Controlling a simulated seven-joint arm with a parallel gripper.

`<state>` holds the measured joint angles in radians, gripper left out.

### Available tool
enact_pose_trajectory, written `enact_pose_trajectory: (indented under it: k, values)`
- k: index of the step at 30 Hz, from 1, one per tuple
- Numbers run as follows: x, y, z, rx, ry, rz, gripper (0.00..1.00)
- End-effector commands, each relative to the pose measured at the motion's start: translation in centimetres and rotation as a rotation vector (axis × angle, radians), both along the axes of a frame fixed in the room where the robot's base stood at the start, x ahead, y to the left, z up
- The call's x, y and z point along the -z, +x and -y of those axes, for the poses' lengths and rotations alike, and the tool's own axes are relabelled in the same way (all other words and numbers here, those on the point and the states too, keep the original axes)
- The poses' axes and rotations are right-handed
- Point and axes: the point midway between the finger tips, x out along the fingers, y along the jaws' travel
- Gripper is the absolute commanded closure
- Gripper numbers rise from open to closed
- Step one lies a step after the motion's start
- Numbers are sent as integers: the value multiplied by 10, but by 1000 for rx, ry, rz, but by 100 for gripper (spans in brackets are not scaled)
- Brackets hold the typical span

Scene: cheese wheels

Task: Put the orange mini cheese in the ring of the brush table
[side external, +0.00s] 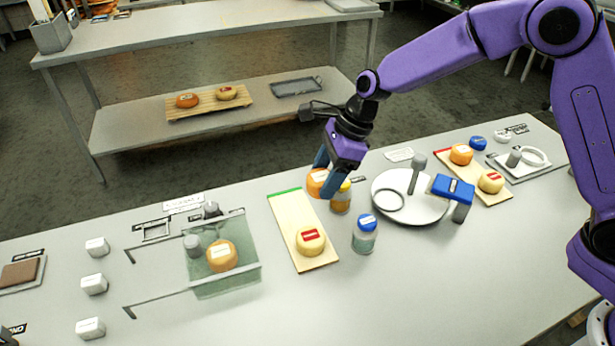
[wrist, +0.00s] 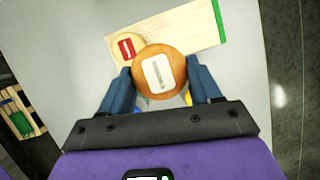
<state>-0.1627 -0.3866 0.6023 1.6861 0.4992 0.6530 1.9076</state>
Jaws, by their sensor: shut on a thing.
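My gripper (side external: 325,172) is shut on an orange mini cheese (side external: 317,182) and holds it above the table, near the far end of a wooden board with a green edge. In the wrist view the cheese (wrist: 160,72) sits between the two blue fingers of my gripper (wrist: 160,80), its white label facing the camera. The round white brush table (side external: 412,210) stands to the right of my gripper. A ring (side external: 389,201) lies on its left part, and a grey brush-like post (side external: 417,174) stands behind it.
A yellow cheese with a red label (side external: 310,241) lies on the green-edged board (side external: 290,215). A yellow-lidded jar (side external: 341,197) and a blue-lidded jar (side external: 364,234) stand between that board and the brush table. A blue block-like device (side external: 452,188) stands at the brush table's right edge.

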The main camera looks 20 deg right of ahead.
Motion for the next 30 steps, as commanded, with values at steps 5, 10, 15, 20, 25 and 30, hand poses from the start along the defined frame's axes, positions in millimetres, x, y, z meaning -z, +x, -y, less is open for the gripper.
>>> enact_pose_trajectory:
  k: [5,10,15,20,25,30]
  values:
    - [-15,-25,16,2,2,2,71]
    - [-22,-41,26,1,2,2,71]
    - [-26,-48,31,-8,1,1,71]
    - [-22,-47,36,-90,0,-1,71]
    - [-12,-39,45,-301,0,-2,71]
    - [2,-30,58,-580,2,-3,71]
